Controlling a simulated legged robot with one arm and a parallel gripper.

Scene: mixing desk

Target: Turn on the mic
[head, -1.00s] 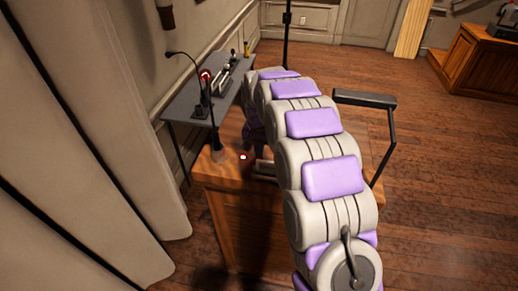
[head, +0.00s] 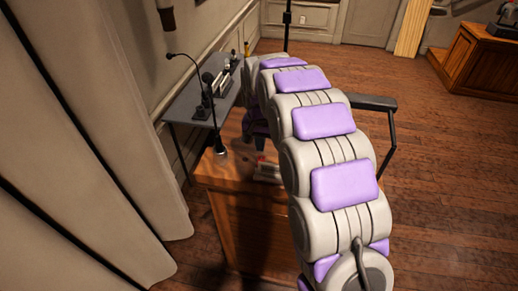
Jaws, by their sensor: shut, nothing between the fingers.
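A dark gooseneck mic (head: 204,98) stands on the grey side table, its thin neck bending to the left. A round dark mic head (head: 208,78) beside it shows no light. Another slim dark mic (head: 214,127) stands upright on a round base on the wooden desk (head: 225,177). My arm reaches over the desk from the lower right and bends down at its far end. My gripper (head: 260,143) shows only as a small dark part behind the arm, low over the desk, apart from the mics. It looks shut and empty; most of it is hidden.
The grey side table (head: 184,106) stands along the left wall and carries small gear (head: 226,72). A pale and reddish item (head: 267,170) lies on the desk, partly behind my arm. A dark armrest-like bar (head: 372,102) is at right. The floor to the right is open.

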